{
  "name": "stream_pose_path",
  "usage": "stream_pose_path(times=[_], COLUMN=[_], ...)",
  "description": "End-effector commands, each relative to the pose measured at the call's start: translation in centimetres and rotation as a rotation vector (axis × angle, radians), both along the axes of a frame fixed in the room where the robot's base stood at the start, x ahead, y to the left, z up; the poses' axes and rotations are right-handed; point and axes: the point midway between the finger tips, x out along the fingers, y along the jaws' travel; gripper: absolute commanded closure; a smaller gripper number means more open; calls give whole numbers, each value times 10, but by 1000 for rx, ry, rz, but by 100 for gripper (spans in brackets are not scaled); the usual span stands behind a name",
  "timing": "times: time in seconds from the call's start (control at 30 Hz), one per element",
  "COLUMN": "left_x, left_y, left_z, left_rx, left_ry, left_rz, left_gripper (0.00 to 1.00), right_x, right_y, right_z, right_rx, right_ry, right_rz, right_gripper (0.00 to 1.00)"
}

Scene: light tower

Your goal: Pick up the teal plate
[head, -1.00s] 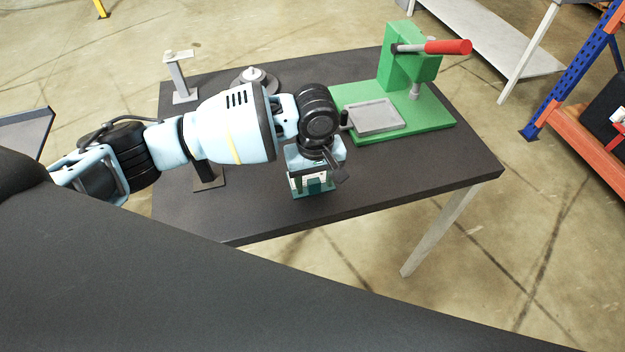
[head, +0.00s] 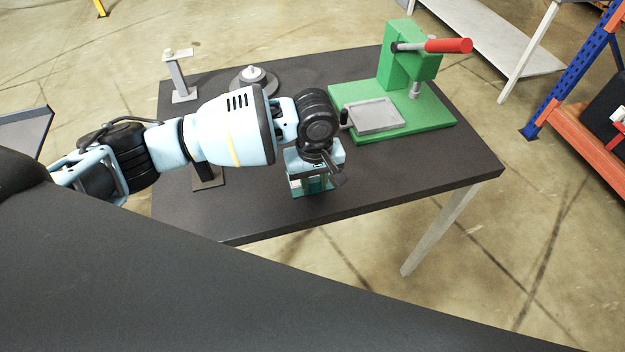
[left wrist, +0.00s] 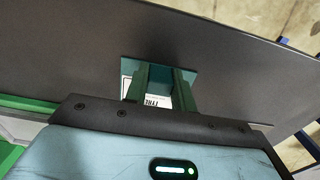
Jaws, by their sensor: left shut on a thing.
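The teal plate (left wrist: 160,64) shows in the left wrist view between and beyond the fingers, low over or on the dark table. A white label with dark lettering (left wrist: 152,99) shows between the fingers. In the head view, only a small teal edge of the plate (head: 299,195) shows near the table's front edge; the wrist hides the rest. My left gripper (head: 313,187) points down there and is shut on the plate. Its two green fingers also show in the left wrist view (left wrist: 161,88). I cannot tell whether the plate touches the table. My right gripper is not in view.
On the dark table (head: 420,178) stand a green press (head: 410,60) with a red handle and grey tray (head: 375,115), a grey post stand (head: 181,80), and a round grey base (head: 252,80). The table's front right is clear. A blue and orange rack (head: 575,85) stands right.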

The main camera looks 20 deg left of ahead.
Motion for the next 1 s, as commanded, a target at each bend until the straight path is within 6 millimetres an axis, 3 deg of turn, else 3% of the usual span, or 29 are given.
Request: stream_pose_path(times=[0.23,0.43,1.0], left_x=[1,1,-99], left_y=[-1,-1,88], left_z=[12,39,49], left_rx=[-3,-3,1], left_ry=[-3,-6,-2], left_rz=[0,0,1], left_gripper=[100,100,100], right_x=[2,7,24], right_y=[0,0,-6], right_z=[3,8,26], right_rx=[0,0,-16], right_ry=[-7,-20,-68], right_rz=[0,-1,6], right_gripper=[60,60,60])
